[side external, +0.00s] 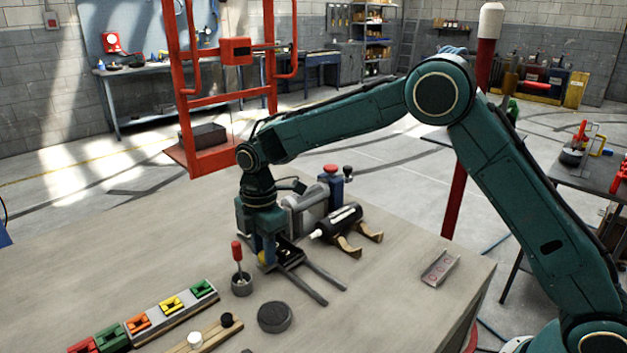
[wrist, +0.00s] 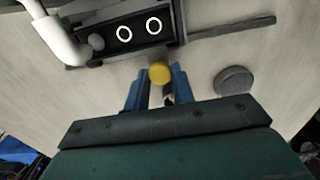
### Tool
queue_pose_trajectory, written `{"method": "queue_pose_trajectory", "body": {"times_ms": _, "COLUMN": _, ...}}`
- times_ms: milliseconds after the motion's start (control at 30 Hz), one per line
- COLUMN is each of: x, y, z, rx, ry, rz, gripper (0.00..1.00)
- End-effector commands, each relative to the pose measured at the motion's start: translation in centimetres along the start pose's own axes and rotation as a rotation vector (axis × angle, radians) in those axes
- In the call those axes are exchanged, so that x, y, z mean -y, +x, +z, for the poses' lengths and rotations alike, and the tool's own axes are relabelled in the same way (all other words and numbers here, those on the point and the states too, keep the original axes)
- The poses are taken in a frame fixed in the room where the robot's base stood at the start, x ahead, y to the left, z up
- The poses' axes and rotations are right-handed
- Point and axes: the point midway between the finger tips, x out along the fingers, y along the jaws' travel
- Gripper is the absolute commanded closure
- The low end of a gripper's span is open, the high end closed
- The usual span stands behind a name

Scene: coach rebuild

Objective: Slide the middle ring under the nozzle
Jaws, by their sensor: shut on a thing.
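In the wrist view a black slide (wrist: 139,38) carries two pale rings, a left one (wrist: 124,33) and a right one (wrist: 154,25). A thick white pipe (wrist: 62,42) bends over the slide's left end, where a pale round part (wrist: 97,42) shows; I cannot tell whether it is the nozzle tip. Any further ring there is hidden. A yellow knob (wrist: 159,74) stands at the slide's near side. My gripper (wrist: 157,86) is shut on this knob.
A grey machine (side external: 305,208) and a black cylinder on wooden cradles (side external: 338,222) stand behind. The table's right part is mostly clear.

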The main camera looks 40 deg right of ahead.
Motion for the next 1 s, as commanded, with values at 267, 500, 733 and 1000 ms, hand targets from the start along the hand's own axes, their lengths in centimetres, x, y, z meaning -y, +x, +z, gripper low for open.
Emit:
{"method": "queue_pose_trajectory", "body": {"times_ms": 267, "x": -1.7, "y": -0.1, "z": 0.0, "rx": -0.001, "ry": 0.001, "rz": 0.003, "gripper": 1.00}}
{"method": "queue_pose_trajectory", "body": {"times_ms": 500, "x": -3.4, "y": -0.1, "z": 0.0, "rx": -0.001, "ry": 0.001, "rz": 0.004, "gripper": 1.00}}
{"method": "queue_pose_trajectory", "body": {"times_ms": 733, "x": -3.6, "y": -0.2, "z": 0.0, "rx": -0.001, "ry": 0.000, "rz": 0.004, "gripper": 1.00}}
{"method": "queue_pose_trajectory", "body": {"times_ms": 1000, "x": -3.5, "y": -0.1, "z": 0.0, "rx": -0.001, "ry": 0.000, "rz": 0.003, "gripper": 0.53}}
